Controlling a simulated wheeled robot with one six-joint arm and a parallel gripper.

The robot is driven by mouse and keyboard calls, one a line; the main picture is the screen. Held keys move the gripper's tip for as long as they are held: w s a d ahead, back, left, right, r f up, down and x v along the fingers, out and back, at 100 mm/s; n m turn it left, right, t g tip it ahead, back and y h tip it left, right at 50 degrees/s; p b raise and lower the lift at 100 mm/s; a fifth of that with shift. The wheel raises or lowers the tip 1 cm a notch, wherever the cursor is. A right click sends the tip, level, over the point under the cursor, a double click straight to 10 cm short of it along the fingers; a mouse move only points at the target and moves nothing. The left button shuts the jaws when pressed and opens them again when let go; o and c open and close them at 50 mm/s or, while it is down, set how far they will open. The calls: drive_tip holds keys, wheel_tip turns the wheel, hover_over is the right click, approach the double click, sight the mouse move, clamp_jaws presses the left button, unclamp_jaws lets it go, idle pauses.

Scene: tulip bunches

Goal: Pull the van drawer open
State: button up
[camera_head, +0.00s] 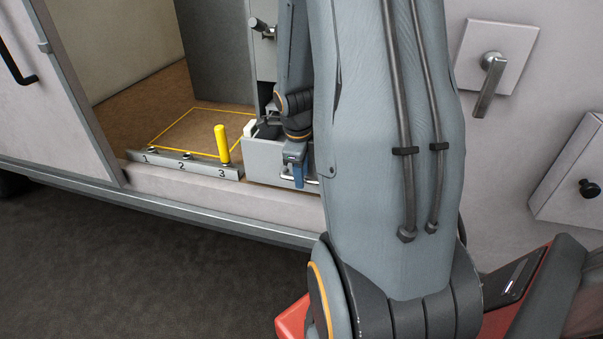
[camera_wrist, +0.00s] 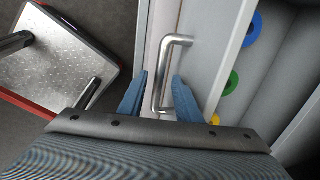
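The van drawer (camera_head: 262,158) has a grey front at the lower edge of the van's side opening. Its silver bar handle (camera_head: 313,181) is partly hidden by my gripper (camera_head: 297,173) and arm. In the wrist view the handle (camera_wrist: 178,41) stands out from the pale drawer front (camera_wrist: 212,52). My gripper's blue fingers (camera_wrist: 160,76) are apart, one on each side of the handle bar. A gap shows between the bar and the fingers, so the gripper does not look closed on it. I cannot tell how far the drawer stands out.
A yellow upright peg (camera_head: 222,144) stands by the number 3 on a metal strip (camera_head: 140,156) left of the drawer. A yellow outline marks the van floor (camera_head: 125,118). A lever handle (camera_head: 488,83) is at right. Blue and green rounds (camera_wrist: 253,30) show beyond the drawer front.

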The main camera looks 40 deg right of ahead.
wheel_tip(320, 180, up, 8)
drive_tip(key=a, duration=0.1)
drive_tip(key=shift+s+f, duration=0.15)
drive_tip(key=shift+s, duration=0.3)
drive_tip(key=shift+a, duration=0.1)
idle(0.4)
drive_tip(key=s+a+r+n+p, duration=0.1)
drive_tip(key=s+a+r+n, duration=0.1)
drive_tip(key=a+n, duration=0.5)
drive_tip(key=s+a+r+n+y+p, duration=0.1)
drive_tip(key=s+a+r+n+p, duration=0.1)
drive_tip(key=s+a+n, duration=0.3)
drive_tip(key=s+a+r+n+g+p, duration=0.1)
drive_tip(key=s+a+n, duration=0.3)
drive_tip(key=a+n, duration=0.6)
drive_tip(key=n+p, duration=0.1)
drive_tip(key=n, duration=0.5)
drive_tip(key=shift+a+r+n+y, duration=0.25)
drive_tip(key=shift+r+n+y, duration=0.15)
drive_tip(key=shift+s, duration=0.1)
